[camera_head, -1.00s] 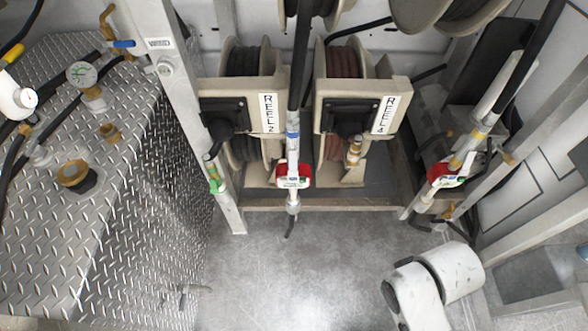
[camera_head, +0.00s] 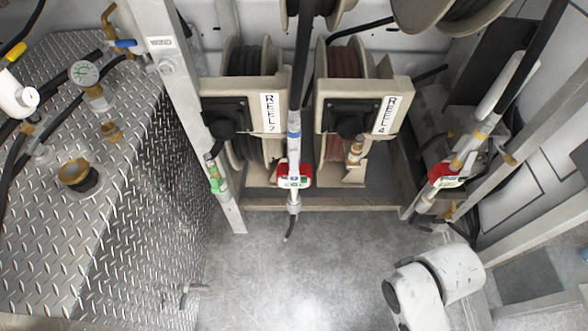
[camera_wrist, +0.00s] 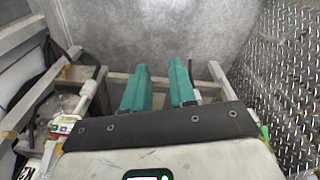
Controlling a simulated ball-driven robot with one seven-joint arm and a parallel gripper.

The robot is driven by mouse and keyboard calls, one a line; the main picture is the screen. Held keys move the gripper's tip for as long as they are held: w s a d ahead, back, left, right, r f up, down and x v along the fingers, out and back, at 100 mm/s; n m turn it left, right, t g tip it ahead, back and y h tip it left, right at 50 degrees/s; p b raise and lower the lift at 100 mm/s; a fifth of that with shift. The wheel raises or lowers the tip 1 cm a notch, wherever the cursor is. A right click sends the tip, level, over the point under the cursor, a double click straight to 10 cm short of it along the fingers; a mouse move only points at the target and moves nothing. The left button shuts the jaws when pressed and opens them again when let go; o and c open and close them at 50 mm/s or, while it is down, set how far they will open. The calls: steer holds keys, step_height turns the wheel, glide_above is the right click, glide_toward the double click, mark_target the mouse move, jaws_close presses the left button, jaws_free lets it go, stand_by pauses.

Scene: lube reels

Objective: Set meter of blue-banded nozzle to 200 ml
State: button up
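The blue-banded nozzle (camera_head: 293,146) hangs upright in the middle of the head view, between the two lower reels. Its meter (camera_head: 294,176) has a red body and a pale face with a small display; the reading is too small to tell. My gripper (camera_wrist: 161,82) shows in the wrist view with two teal fingers apart and nothing between them. It is not visible in the head view. I cannot make out the blue-banded nozzle in the wrist view; my gripper body covers the lower middle.
A yellow-banded nozzle with a red meter (camera_head: 445,175) hangs at right. A green-banded nozzle (camera_head: 215,180) hangs by the left post (camera_head: 190,110). A diamond-plate box (camera_head: 150,240) fills the left. The floor (camera_head: 290,280) in front is clear. A frame rail (camera_head: 320,203) runs below the reels.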

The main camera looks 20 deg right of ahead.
jaws_close()
stand_by(1.4)
